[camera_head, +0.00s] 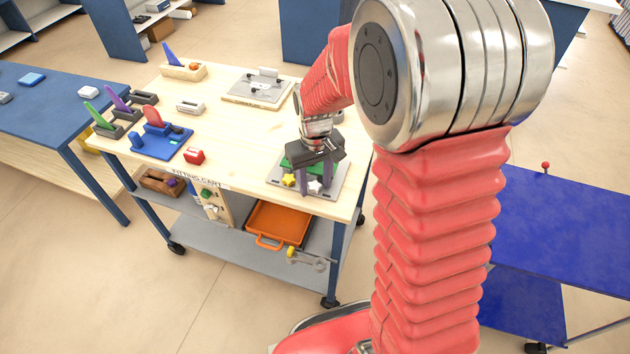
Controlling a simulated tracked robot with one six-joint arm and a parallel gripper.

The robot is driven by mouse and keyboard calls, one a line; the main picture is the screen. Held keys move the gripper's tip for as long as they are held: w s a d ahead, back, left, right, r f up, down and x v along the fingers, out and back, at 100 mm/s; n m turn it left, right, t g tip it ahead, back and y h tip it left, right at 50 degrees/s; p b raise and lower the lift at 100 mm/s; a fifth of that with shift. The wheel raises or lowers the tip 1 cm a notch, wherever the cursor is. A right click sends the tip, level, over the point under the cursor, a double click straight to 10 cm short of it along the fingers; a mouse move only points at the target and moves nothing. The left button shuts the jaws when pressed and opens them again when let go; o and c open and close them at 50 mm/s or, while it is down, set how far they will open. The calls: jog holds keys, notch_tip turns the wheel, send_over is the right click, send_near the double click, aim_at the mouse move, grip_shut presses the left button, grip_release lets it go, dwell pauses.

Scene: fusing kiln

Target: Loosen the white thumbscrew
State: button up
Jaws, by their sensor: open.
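A white star-shaped thumbscrew (315,187) sits near the front edge of a grey plate (281,180) on the wooden cart top. My gripper (316,178) points down over the plate. The white thumbscrew shows low between the fingers in the picture. I cannot tell whether the fingers are around it or behind it, or whether they touch it.
A second grey plate (245,92) with a fixture stands at the back of the cart. A red block (194,156) and a blue fixture (160,148) lie to the left. An orange tray (265,240) is on the lower shelf. The cart top left of the plate is partly clear.

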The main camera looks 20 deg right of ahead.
aim_at(313, 186)
jog(key=shift+w+r+m, duration=0.1)
jog(key=shift+m, duration=0.4)
jog(key=m, duration=0.6)
jog(key=shift+a, duration=0.1)
jog(key=m, duration=0.7)
jog(key=shift+a, duration=0.1)
jog(key=shift+w+r, duration=0.15)
jog(key=shift+r, duration=0.15)
notch_tip(313, 186, up, 13)
jog(key=n, duration=0.1)
dwell(0.4)
dwell(0.5)
